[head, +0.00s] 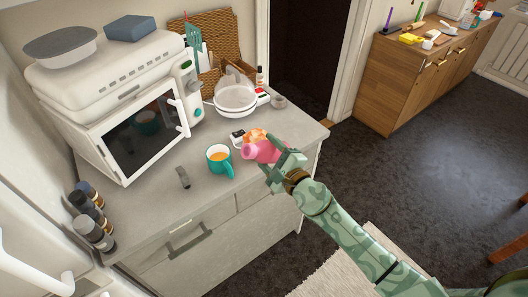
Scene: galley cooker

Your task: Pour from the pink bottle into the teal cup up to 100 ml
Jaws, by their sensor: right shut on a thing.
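The teal cup (213,166) stands upright on the grey worktop near its front edge, with orange-brown liquid (219,156) inside. My right gripper (268,158) is shut on the pink bottle (259,150), just right of the cup. The bottle is tilted well over, with its neck end pointing left toward the cup. I cannot tell whether liquid is leaving it. The gripper's fingers hide part of the bottle. My left gripper is not in view.
A white microwave (140,130) stands behind the cup on the left. Several dark jars (92,215) line the left edge. An orange item (255,134) and a small white-and-black device (237,138) lie behind the bottle. A grey strip-like object (183,178) is left of the cup.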

